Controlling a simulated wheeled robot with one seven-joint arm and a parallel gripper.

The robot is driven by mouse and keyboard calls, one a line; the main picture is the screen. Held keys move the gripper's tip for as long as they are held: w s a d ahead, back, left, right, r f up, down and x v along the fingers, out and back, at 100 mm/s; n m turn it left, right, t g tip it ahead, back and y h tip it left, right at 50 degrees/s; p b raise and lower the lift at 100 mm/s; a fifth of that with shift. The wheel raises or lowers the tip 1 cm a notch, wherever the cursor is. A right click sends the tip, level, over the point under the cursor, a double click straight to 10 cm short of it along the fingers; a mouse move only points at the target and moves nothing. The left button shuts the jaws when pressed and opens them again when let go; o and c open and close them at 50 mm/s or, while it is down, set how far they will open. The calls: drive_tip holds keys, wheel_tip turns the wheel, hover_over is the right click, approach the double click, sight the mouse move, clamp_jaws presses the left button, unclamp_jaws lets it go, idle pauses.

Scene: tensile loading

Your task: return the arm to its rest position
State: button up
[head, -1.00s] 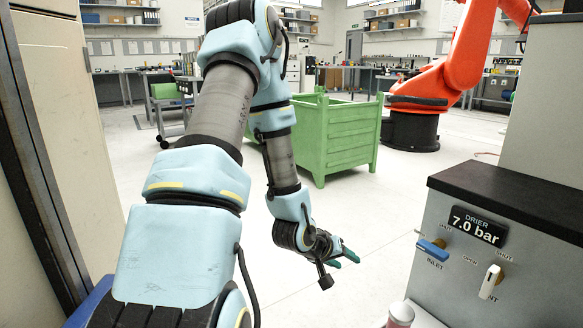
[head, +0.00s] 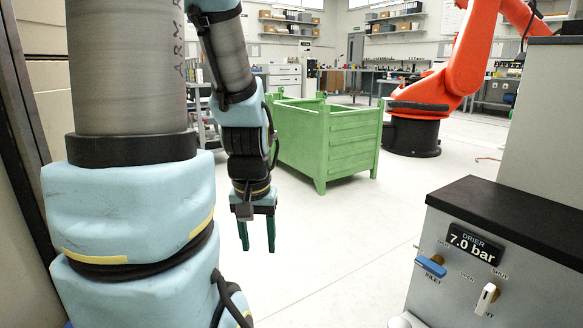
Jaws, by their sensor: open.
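My arm is light blue and grey and fills the left of the head view. My gripper (head: 257,234) hangs at the arm's end, left of the picture's middle, with its two dark green fingers pointing down. The fingers are apart with nothing between them. It hangs over bare floor, in front of the green crate and well to the left of the drier unit.
The grey drier unit (head: 450,277) with a black top, a 7.0 bar display, a blue inlet handle (head: 430,266) and a white handle (head: 486,298) stands at right. A green crate (head: 345,140) and an orange robot (head: 470,62) stand behind. The floor (head: 340,240) between is clear.

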wheel_tip(320, 180, up, 34)
drive_tip(key=p, duration=3.2)
